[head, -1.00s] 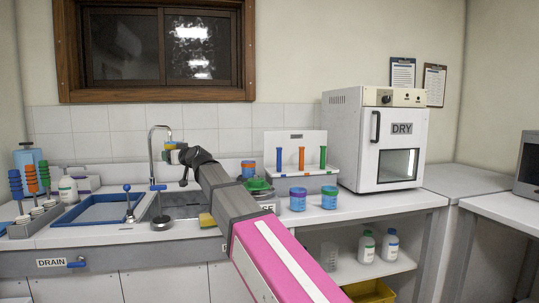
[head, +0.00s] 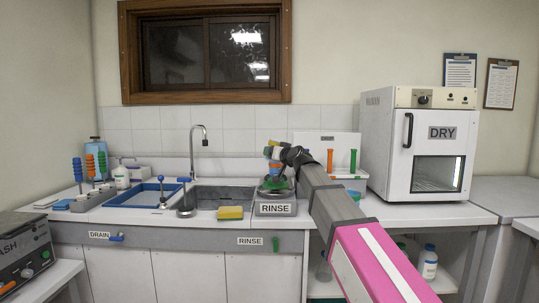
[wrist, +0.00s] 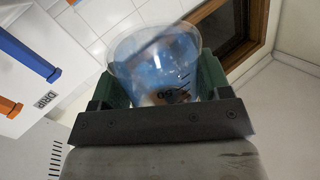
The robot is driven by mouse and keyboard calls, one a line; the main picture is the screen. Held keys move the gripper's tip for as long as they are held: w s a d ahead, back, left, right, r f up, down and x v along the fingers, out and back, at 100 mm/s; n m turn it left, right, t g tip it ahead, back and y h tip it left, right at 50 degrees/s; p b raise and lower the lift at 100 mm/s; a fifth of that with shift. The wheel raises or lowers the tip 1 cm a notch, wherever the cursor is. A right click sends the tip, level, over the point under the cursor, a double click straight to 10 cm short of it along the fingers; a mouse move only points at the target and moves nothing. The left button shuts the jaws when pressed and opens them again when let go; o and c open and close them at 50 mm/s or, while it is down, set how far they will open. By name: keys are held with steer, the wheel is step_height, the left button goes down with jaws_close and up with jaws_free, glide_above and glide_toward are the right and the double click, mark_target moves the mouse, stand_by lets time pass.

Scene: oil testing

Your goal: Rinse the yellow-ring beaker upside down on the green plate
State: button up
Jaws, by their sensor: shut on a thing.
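My gripper (head: 273,150) is above the rinse station (head: 275,210), at the right end of the sink. The green plate (head: 275,186) lies on top of the station, and my gripper looks higher than it. In the wrist view, my green-padded fingers (wrist: 155,88) are shut on a clear beaker (wrist: 155,60) with black volume marks. Its ring colour cannot be made out there, and in the head view the beaker is too small to tell apart from the gripper. The green rinse handle (head: 276,243) is on the counter front, beside its RINSE label.
The sink (head: 225,195) with a tap (head: 197,140) and yellow sponge (head: 230,212) is left of the station. A blue tray (head: 145,195) is further left. The DRIP rack (head: 335,147) and white dryer (head: 415,145) stand to the right. My arm hides part of the counter.

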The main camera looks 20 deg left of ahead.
steer(key=shift+m, duration=1.2)
steer(key=m, duration=0.5)
steer(key=shift+s+r+m, duration=0.15)
steer(key=shift+m, duration=0.25)
steer(key=m, duration=0.4)
steer(key=shift+a+r+m+y, duration=0.1)
steer(key=shift+r+m+y, duration=0.05)
steer(key=shift+m+y, duration=0.2)
steer(key=m, duration=0.3)
steer(key=shift+r, duration=0.15)
steer(key=m, duration=0.5)
steer(key=shift+r, duration=0.15)
steer(key=m, duration=0.3)
steer(key=shift+r+m, duration=0.1)
steer(key=shift+m, duration=0.15)
steer(key=m, duration=0.4)
steer(key=shift+d+t, duration=0.2)
steer(key=shift+t, duration=0.1)
steer(key=m, duration=0.4)
steer(key=shift+w+d+r+m, duration=0.1)
steer(key=shift+w+m, duration=0.15)
steer(key=shift+m, duration=0.05)
steer(key=shift+f, duration=3.1)
